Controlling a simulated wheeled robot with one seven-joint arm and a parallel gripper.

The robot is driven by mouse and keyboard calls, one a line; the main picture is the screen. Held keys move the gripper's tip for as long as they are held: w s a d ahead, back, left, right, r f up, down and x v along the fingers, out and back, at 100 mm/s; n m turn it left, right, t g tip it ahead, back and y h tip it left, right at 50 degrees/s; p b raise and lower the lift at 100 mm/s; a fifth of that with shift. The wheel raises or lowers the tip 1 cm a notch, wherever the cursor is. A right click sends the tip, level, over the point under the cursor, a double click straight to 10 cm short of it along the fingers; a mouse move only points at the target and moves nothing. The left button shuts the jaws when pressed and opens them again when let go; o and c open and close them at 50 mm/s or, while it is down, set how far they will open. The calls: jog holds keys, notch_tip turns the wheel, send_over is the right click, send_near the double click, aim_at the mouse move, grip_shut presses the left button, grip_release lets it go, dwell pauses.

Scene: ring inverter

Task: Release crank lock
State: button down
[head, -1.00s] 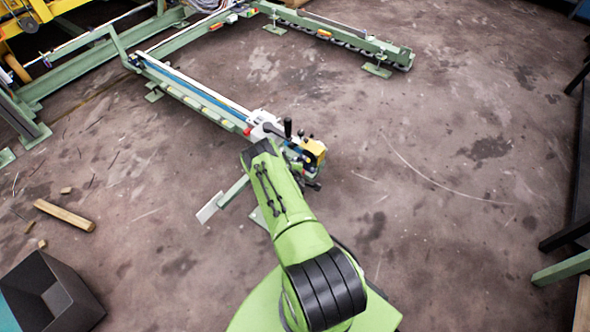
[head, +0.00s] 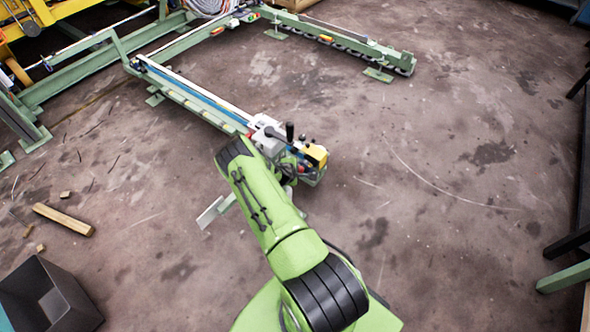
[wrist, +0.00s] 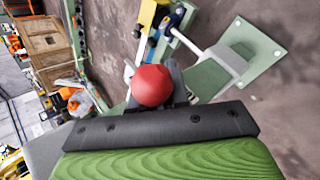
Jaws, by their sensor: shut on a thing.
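A red ball knob (wrist: 152,86) shows in the wrist view, between the dark fingers of my gripper (wrist: 155,92), which is shut on it. What the knob is attached to is mostly hidden behind it. In the head view, the crank mechanism stands at the near end of the green rail, with a black crank handle (head: 290,131), a white block (head: 266,135) and a yellow block (head: 316,154). My green forearm covers its near left side and hides my gripper there. Whether the lock is engaged cannot be told.
The green rail (head: 200,103) runs away to the upper left and joins a larger frame. Wooden pieces (head: 63,219) and a dark open bin (head: 48,297) lie at the left. The concrete floor to the right of the mechanism is clear.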

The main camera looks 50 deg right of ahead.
jog(key=shift+s+d+r, duration=0.15)
jog(key=shift+d+r, duration=0.25)
jog(key=shift+d, duration=0.05)
jog(key=c, duration=1)
grip_release()
jog(key=shift+s+a+r, duration=0.1)
jog(key=shift+s, duration=0.05)
jog(key=shift+c, duration=0.2)
jog(key=shift+a, duration=0.1)
jog(key=p+v, duration=0.5)
jog(key=v, duration=1)
jog(key=shift+a, duration=0.3)
jog(key=shift+s, duration=0.1)
